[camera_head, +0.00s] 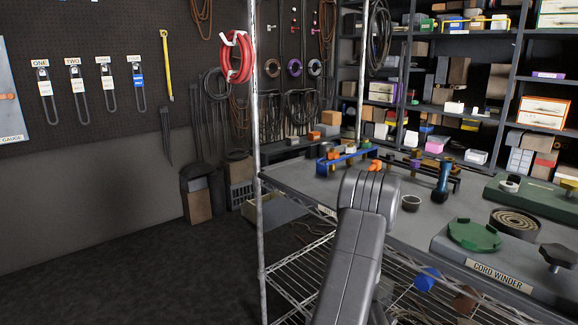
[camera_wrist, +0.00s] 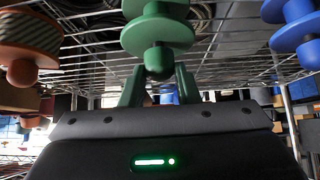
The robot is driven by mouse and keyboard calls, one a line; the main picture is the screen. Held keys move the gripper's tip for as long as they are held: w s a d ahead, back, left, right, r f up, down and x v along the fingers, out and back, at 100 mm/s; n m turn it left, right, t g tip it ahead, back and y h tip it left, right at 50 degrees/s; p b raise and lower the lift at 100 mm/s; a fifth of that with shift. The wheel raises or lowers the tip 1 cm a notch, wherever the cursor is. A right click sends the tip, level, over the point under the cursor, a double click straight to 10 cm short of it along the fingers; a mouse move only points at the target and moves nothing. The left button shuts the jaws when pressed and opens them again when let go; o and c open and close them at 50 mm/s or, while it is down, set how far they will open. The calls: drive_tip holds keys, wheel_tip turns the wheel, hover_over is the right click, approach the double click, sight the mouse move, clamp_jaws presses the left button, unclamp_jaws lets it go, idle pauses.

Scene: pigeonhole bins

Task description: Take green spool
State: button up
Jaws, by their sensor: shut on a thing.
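The green spool (camera_wrist: 157,30) is at the top centre of the wrist view, with two wide discs and a rounded knob at its near end. My gripper (camera_wrist: 159,77) has its two fingers on either side of that knob and is shut on it. In the head view, my arm hides the gripper and the green spool. I cannot tell whether the spool still touches the rack.
A blue spool (camera_wrist: 297,35) and a brown spool (camera_wrist: 22,52) flank the green one. In the head view, a blue spool (camera_head: 427,278) and a brown one (camera_head: 466,299) sit below the grey worktop (camera_head: 315,184), by wire shelving (camera_head: 310,262).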

drive_tip(key=shift+r+p, duration=0.85)
drive_tip(key=shift+p, duration=0.15)
idle(0.4)
drive_tip(key=shift+r+p, duration=1.45)
drive_tip(key=shift+p, duration=0.05)
